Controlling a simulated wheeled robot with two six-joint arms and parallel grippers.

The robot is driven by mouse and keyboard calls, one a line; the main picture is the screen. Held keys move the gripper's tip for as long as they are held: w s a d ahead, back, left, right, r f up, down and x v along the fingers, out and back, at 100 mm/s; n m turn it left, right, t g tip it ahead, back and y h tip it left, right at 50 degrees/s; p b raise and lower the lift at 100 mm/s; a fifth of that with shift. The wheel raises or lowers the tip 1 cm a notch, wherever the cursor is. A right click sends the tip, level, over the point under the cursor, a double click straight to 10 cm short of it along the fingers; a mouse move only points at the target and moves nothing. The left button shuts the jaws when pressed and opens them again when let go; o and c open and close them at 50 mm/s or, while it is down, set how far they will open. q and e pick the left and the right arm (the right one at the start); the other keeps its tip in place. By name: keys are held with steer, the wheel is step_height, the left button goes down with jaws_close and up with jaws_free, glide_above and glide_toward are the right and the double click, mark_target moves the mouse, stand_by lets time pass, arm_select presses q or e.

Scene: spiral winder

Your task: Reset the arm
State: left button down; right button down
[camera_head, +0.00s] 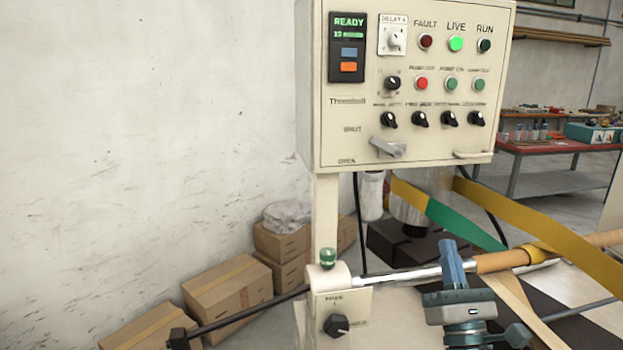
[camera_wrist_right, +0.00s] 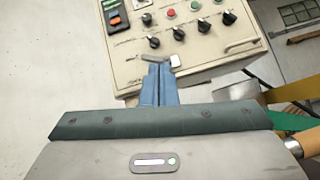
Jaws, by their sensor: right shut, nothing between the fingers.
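My right gripper (camera_head: 449,243) stands in front of the cream control panel (camera_head: 328,125), below its lower edge in the head view. Its blue fingers are shut with nothing between them. In the wrist view the right gripper (camera_wrist_right: 159,68) points at the panel's lower edge, and its tips appear just below a grey lever handle (camera_wrist_right: 155,58); I cannot tell the gap. The same lever handle (camera_head: 388,148) shows in the head view, tilted, between the SHUT and OPEN labels. The display (camera_head: 348,47) reads READY and the green LIVE lamp (camera_head: 456,44) is lit. My left gripper is out of view.
A metal winder shaft (camera_head: 400,275) with a brown tube (camera_head: 500,261) runs behind my right gripper. Yellow and green bands (camera_head: 540,228) cross at the right. Cardboard boxes (camera_head: 228,290) stand by the wall at the lower left. A red-topped workbench (camera_head: 550,147) is far right.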

steer(key=s+d+f+m+g+h, duration=0.3)
steer(key=s+f+m+g, duration=0.1)
steer(key=f+m, duration=0.45)
steer(key=s+d+f+m+g+h, duration=0.25)
steer(key=d+f+m+g, duration=0.2)
steer(key=f+m, duration=0.4)
steer(key=s+d+f+m+g+h, duration=0.3)
steer(key=s+f+m+g, duration=0.15)
steer(key=f+m, duration=0.4)
steer(key=s+a+f+m+g+y, duration=0.3)
steer(key=s+f+m+g, duration=0.15)
steer(key=s+f, duration=0.35)
steer(key=s+a+f+m+g+y, duration=0.3)
steer(key=s+f+g, duration=0.3)
steer(key=s, duration=0.5)
step_height(320, 180, down, 30)
steer(key=d, duration=0.3)
steer(key=s+f+g, duration=0.2)
steer(key=s+f, duration=1.6)
steer(key=f, duration=0.1)
steer(key=shift+d, duration=0.35)
steer(key=shift+f, duration=0.1)
